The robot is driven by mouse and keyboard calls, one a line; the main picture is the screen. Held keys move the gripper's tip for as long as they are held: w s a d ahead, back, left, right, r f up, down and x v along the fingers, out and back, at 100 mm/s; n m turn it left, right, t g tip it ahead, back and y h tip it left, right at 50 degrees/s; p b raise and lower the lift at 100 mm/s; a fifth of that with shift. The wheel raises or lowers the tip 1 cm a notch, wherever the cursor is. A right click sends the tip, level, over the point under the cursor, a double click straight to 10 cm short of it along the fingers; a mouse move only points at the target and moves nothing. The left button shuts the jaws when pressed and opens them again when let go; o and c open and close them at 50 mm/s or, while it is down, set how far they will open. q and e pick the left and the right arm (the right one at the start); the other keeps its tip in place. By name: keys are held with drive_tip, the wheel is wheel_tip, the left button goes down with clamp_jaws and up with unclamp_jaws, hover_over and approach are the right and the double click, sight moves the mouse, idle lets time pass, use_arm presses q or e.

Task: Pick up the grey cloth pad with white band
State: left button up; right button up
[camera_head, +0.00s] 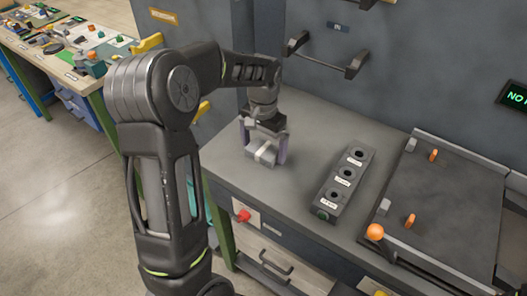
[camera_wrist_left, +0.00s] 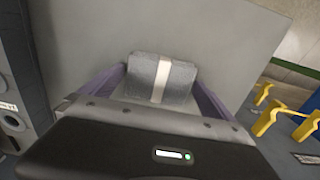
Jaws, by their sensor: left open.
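The grey cloth pad with white band (camera_head: 262,153) lies on the grey worktop (camera_head: 305,120) near its left end. In the left wrist view the pad (camera_wrist_left: 145,75) shows between the two purple fingers, its white band running across its middle. My left gripper (camera_head: 265,150) points down over the pad, with one finger on either side of it. The fingers are open; I cannot tell whether they touch the pad. My right gripper is not in view.
A dark block with several round holes and white labels (camera_head: 345,184) stands right of the pad. Farther right is a dark tray (camera_head: 440,205) with orange pegs and an orange ball (camera_head: 375,232). A grey panel with a handle (camera_head: 330,62) rises behind. Worktop between pad and block is clear.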

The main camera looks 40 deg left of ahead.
sight(263, 148)
use_arm(q)
drive_tip(key=c, duration=1.2)
drive_tip(key=shift+r, duration=0.1)
wheel_tip(263, 148, up, 10)
drive_tip(key=b, duration=0.1)
idle(0.8)
